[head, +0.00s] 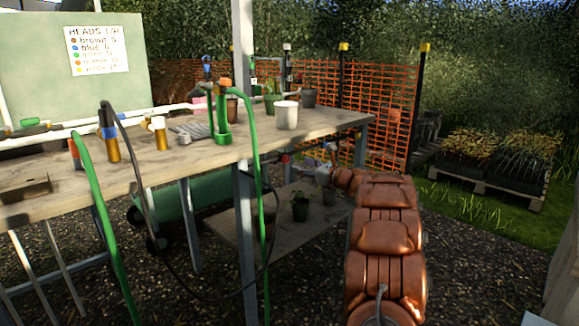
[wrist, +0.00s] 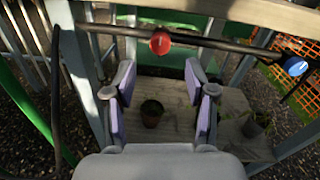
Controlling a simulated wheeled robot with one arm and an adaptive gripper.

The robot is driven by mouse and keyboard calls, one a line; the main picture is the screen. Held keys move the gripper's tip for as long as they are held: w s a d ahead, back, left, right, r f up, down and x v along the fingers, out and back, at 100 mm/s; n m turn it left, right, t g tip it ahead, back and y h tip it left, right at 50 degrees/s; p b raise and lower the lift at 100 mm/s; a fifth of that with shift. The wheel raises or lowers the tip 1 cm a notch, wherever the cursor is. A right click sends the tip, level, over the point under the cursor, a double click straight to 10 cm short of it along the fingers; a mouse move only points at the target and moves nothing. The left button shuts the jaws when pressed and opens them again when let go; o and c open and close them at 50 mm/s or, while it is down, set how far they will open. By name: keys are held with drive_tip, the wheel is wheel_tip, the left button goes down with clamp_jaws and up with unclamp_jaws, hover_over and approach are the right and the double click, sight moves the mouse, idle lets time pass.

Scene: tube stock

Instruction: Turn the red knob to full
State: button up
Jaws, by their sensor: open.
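In the wrist view the red knob (wrist: 160,43) sits on a dark horizontal pipe under the table's edge. It lies beyond my fingertips, near the middle between them. My gripper (wrist: 160,88) is open, with a pad on each side and nothing between them; the knob is apart from both pads. In the head view a small red spot (head: 285,158) under the tabletop looks like the same knob. My gripper (head: 325,168) is small there, at the end of my copper-coloured arm, beneath the table's right part. The knob's setting cannot be read.
A blue knob (wrist: 296,66) is on the right of the pipe. A lower shelf (head: 235,235) holds potted plants (head: 300,208). Table legs, a green hose (head: 257,150) and a dark hose hang to the left. The wooden tabletop (head: 330,122) is above.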

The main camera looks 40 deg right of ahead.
sight(287, 160)
drive_tip(key=w, duration=0.5)
drive_tip(key=shift+a+f, duration=0.1)
drive_tip(key=shift+w, duration=0.9)
clamp_jaws()
